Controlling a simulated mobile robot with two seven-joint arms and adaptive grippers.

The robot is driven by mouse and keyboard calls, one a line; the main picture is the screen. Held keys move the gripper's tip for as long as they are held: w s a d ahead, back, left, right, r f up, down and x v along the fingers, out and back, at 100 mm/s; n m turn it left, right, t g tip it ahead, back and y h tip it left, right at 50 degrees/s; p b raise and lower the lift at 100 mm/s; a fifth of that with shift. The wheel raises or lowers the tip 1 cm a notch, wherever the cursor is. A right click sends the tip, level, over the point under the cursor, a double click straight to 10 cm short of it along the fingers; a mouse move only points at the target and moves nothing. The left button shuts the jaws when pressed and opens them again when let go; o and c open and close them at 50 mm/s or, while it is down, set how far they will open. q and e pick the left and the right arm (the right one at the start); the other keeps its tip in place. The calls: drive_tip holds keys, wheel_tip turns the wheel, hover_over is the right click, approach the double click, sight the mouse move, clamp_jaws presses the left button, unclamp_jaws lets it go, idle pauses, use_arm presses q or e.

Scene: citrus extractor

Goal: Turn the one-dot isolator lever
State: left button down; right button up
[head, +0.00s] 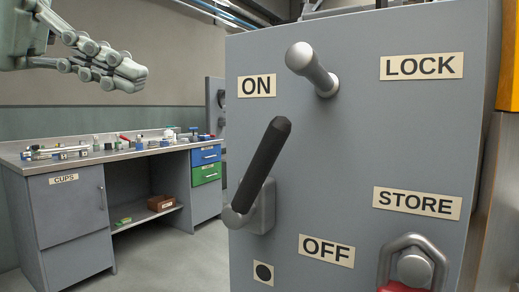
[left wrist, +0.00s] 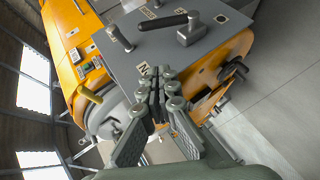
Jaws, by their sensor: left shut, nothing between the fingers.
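The isolator lever has a long black handle (head: 260,165) on a grey pivot (head: 245,215), mounted on a grey panel (head: 330,190). The handle slants up and right from its pivot, its free end below and right of the ON label (head: 257,84). The OFF label (head: 326,250) is right of and below the pivot. A one-dot plate (head: 263,272) sits under the pivot. The handle also shows in the left wrist view (left wrist: 163,21). My left gripper (head: 142,76) is shut and empty at the upper left, apart from the lever. My right gripper is in neither view.
A grey knobbed post (head: 313,68) juts from the panel between the ON and LOCK labels. A shackle with a red body (head: 410,265) hangs below the STORE label (head: 417,203). A workbench (head: 75,190) with small items stands behind left. Open floor lies between bench and panel.

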use_arm(q)
hover_over(255, 176)
drive_tip(key=w+a, duration=0.4)
drive_tip(key=a, duration=0.1)
wheel_tip(255, 176, down, 4)
drive_tip(key=shift+s+d+f+p, duration=0.3)
drive_tip(key=shift+s+d+f, duration=0.45)
drive_tip(key=shift+d, duration=0.15)
drive_tip(key=shift+s+d+f, duration=0.25)
drive_tip(key=shift+s+d, duration=0.05)
drive_tip(key=shift+d, duration=0.05)
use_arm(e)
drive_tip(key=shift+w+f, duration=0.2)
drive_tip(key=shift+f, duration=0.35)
use_arm(q)
drive_tip(key=shift+s, duration=0.1)
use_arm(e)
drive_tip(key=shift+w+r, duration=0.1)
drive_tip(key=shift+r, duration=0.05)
